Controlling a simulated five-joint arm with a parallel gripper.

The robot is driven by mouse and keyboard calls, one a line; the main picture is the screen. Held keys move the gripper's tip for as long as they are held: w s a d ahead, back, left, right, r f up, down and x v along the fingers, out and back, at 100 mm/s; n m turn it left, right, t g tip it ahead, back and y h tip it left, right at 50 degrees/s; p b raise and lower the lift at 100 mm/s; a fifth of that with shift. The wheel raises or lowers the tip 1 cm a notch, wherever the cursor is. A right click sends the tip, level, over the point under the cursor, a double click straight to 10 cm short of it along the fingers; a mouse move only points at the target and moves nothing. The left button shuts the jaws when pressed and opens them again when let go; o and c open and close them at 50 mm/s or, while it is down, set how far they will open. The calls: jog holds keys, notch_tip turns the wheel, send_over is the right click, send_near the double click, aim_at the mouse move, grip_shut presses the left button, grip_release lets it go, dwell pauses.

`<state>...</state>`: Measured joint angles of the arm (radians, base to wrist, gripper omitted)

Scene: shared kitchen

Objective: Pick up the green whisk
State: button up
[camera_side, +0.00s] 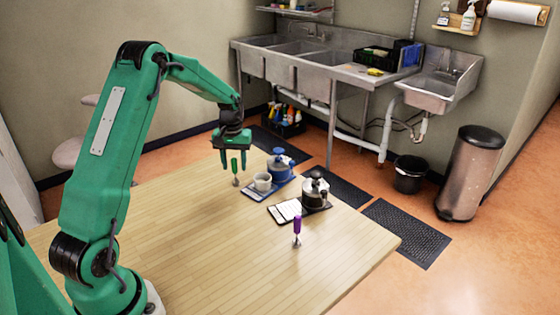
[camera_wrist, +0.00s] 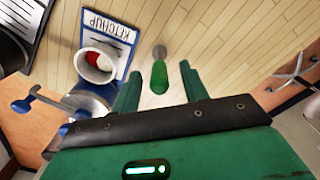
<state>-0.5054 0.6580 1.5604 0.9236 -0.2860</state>
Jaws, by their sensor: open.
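The green whisk (camera_side: 235,167) stands upright on the wooden table, with its green handle up and its metal head down. My gripper (camera_side: 232,162) is open above the table, with its fingers around the height of the handle top. In the wrist view the green whisk (camera_wrist: 159,76) shows between the two spread fingers of my gripper (camera_wrist: 160,85), with a gap on each side. Nothing is held.
A black-topped dispenser (camera_side: 315,190) and a purple whisk (camera_side: 297,228) stand further right. The table's left and front are clear.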

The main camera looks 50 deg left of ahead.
aim_at(235, 172)
jog(key=shift+f, duration=1.5)
jog(key=shift+c, duration=0.4)
grip_shut()
